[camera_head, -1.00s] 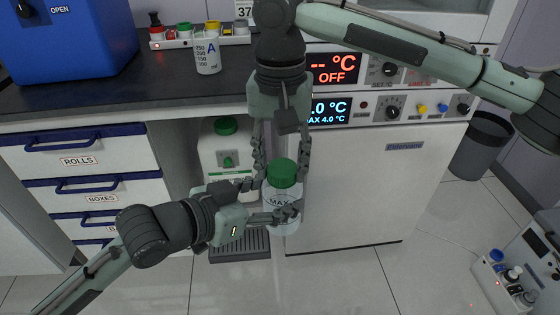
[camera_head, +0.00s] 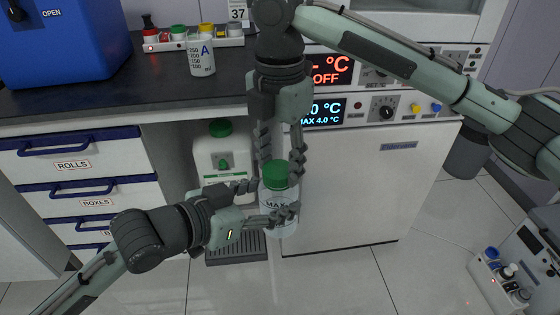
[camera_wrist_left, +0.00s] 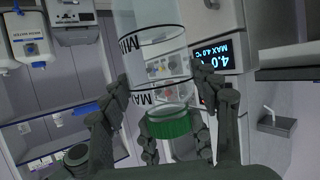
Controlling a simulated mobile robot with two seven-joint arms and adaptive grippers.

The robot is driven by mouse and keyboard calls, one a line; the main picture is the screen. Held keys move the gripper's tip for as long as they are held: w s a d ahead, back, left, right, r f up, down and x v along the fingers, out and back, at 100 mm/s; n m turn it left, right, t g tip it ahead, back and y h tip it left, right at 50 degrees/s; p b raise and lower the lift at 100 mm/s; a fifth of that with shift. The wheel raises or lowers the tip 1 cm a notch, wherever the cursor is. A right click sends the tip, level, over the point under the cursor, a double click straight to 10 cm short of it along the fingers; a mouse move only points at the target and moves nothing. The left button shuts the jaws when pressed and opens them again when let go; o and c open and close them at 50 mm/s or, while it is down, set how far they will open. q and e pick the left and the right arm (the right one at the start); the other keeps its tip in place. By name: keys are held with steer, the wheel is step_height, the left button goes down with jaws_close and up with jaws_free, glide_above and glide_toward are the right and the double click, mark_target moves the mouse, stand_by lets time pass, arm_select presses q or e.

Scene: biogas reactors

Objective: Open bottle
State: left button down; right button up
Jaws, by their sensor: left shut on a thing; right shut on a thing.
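A clear bottle (camera_head: 281,212) with MAX lettering and a green screw cap (camera_head: 275,175) is held upright in the air in front of the white cabinet. My left gripper (camera_head: 270,202) comes from the left and is shut around the bottle's body. My right gripper (camera_head: 281,170) reaches down from above and is shut on the cap, one finger on each side. The cap still sits on the bottle's neck. In the left wrist view the clear bottle (camera_wrist_left: 150,45) and the green cap (camera_wrist_left: 168,124) appear upside down between dark fingers.
A white canister (camera_head: 215,158) with a green lid stands in the gap behind, between the drawers and the cabinet (camera_head: 350,190).

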arm_select(q)
steer(key=shift+s+d+r, duration=0.2)
steer(key=shift+d, duration=0.05)
arm_select(e)
steer(key=n, duration=0.7)
steer(key=shift+w+a+r+n, duration=0.1)
steer(key=shift+w+a+n, duration=0.15)
steer(key=shift+n, duration=0.15)
steer(key=n, duration=0.6)
steer(key=shift+n, duration=0.3)
steer(key=shift+r, duration=0.15)
arm_select(q)
steer(key=shift+a+f, duration=0.1)
steer(key=shift+f, duration=0.15)
arm_select(e)
steer(key=shift+a+r, duration=0.1)
steer(key=shift+r, duration=0.9)
arm_select(q)
steer(key=shift+w+a+r, duration=0.1)
steer(key=shift+w, duration=0.05)
arm_select(e)
steer(key=shift+s, duration=0.1)
